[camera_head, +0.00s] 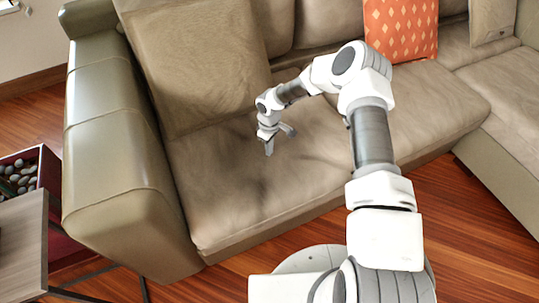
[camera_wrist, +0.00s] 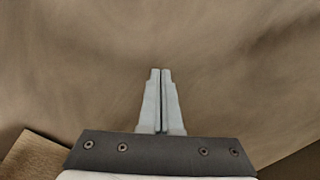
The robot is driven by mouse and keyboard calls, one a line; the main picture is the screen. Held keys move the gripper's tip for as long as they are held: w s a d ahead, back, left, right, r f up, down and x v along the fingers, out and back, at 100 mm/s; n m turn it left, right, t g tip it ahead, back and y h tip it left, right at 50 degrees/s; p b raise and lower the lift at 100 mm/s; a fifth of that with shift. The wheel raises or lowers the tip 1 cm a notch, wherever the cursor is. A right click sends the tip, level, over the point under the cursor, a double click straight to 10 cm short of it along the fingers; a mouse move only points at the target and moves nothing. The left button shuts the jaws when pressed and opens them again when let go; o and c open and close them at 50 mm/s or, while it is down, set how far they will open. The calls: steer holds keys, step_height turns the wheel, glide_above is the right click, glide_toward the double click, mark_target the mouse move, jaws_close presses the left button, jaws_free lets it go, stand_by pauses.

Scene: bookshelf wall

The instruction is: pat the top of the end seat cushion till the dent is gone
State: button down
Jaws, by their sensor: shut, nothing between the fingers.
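The end seat cushion (camera_head: 245,185) of the tan sofa lies beside the left armrest. Its top has dark, uneven shading and creases near the middle and toward the front left; I cannot tell exactly how deep any dent is. My gripper (camera_head: 269,152) points down over the cushion's middle. Its fingers (camera_wrist: 160,75) are shut with nothing between them in the wrist view. The cushion fabric (camera_wrist: 90,60) fills most of the wrist view. I cannot tell whether the fingertips touch the fabric.
A large tan back cushion (camera_head: 195,60) leans behind the seat at the left. The armrest (camera_head: 105,140) bounds the left side. An orange patterned pillow (camera_head: 400,28) stands at the back right. A small table (camera_head: 24,240) and a box of stones (camera_head: 20,175) are at the far left.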

steer(key=shift+f+b, duration=0.45)
steer(key=shift+f, duration=0.45)
steer(key=shift+r+p, duration=1.25)
steer(key=shift+r, duration=0.85)
steer(key=shift+r, duration=0.65)
steer(key=shift+r+p, duration=0.9)
steer(key=shift+r, duration=0.6)
step_height(320, 180, up, 17)
steer(key=p, duration=0.4)
steer(key=shift+r+p, duration=0.15)
steer(key=shift+p, duration=0.15)
